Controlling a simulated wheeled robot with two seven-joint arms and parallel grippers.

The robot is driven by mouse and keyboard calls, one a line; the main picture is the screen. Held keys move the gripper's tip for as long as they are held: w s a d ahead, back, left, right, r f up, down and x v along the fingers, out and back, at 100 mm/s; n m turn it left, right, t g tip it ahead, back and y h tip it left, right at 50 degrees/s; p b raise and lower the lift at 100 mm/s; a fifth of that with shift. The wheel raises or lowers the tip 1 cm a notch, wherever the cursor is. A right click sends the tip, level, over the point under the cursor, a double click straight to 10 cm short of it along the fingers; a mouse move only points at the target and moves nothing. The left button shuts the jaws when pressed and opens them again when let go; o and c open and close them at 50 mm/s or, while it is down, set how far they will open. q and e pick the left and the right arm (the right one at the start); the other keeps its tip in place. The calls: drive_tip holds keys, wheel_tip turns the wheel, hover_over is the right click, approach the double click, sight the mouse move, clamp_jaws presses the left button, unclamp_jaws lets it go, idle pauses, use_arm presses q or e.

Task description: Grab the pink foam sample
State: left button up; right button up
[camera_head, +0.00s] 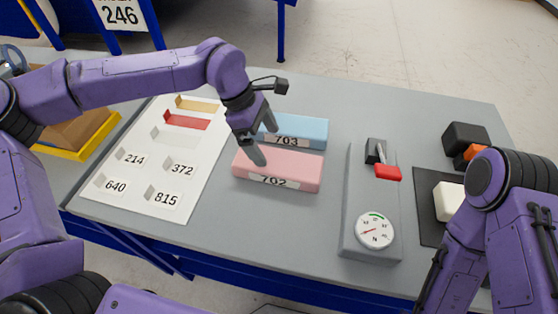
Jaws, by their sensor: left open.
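The pink foam sample (293,172), labelled 702, lies flat near the middle of the grey table. The blue foam sample (312,128), labelled 703, lies right behind it. My left gripper (265,137) is open above the two samples, with one finger over the left part of the pink one and the other by the left end of the blue one. Whether a finger touches the foam I cannot tell. My right arm stands at the right edge, and its gripper fingers are not clearly visible.
A white board (151,201) with numbered labels and coloured strips lies on the left of the table (224,222). A grey press device (368,253) with a gauge and red lever stands right of the samples. Black, orange and white blocks (451,197) are at the right.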

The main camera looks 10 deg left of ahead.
sight(279, 164)
use_arm(q)
drive_tip(key=p+x, duration=0.1)
drive_tip(key=x, duration=0.6)
drive_tip(key=shift+d, duration=0.1)
drive_tip(key=c, duration=0.7)
drive_tip(key=shift+r, duration=0.15)
